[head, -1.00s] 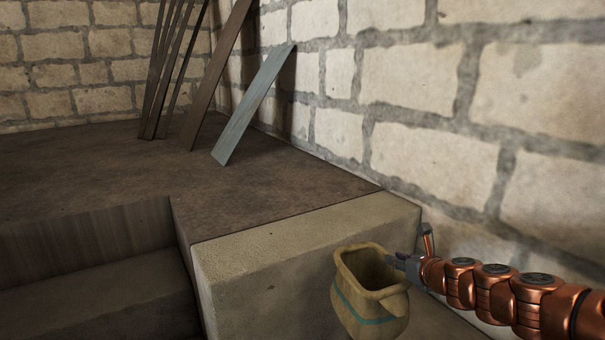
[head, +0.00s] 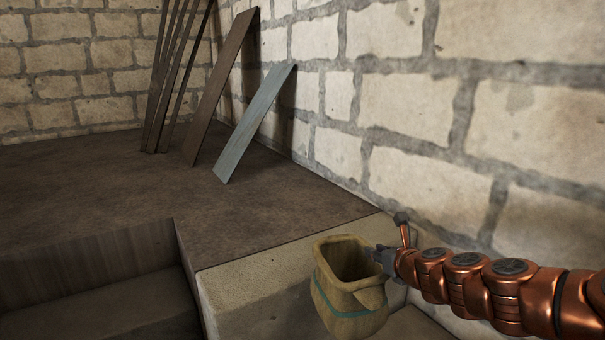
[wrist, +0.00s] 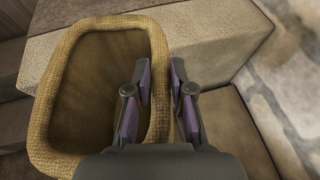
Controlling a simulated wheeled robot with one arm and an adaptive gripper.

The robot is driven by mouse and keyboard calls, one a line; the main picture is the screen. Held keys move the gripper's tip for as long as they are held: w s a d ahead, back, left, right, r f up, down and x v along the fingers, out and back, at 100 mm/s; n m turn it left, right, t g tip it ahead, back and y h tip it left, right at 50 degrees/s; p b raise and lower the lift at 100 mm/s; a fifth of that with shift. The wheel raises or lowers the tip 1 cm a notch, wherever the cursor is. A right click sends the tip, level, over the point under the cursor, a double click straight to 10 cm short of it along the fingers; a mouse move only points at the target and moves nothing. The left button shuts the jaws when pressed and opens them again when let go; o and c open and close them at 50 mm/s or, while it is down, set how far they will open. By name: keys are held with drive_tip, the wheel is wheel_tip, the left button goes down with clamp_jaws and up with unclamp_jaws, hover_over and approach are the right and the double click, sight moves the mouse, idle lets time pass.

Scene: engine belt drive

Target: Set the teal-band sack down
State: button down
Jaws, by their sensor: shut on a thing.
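The teal-band sack (head: 345,300) is a tan, open-topped cloth sack with a teal stripe round its lower body. It hangs upright at the end of my arm in the head view, in front of the pale stone block. My gripper (head: 382,258) is shut on the right side of its rim. In the wrist view my gripper (wrist: 160,100) has one finger inside the sack's mouth and one outside, with the rim of the sack (wrist: 52,80) between them. The sack looks empty inside. Its underside is hidden, and I cannot tell whether it touches anything below.
A pale stone block (head: 250,290) edges a raised brown floor (head: 90,180). A lower step (head: 100,310) lies at the left. Dark planks (head: 215,90) and a grey-blue board (head: 255,122) lean on the brick wall (head: 400,130). The raised floor's middle is clear.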

wheel_tip(320, 180, up, 19)
drive_tip(key=m+h+p, duration=0.6)
drive_tip(key=h+p, duration=0.2)
drive_tip(key=p, duration=0.9)
drive_tip(key=shift+f+m, duration=0.15)
drive_tip(key=shift+m, duration=0.25)
drive_tip(key=shift+w, duration=0.1)
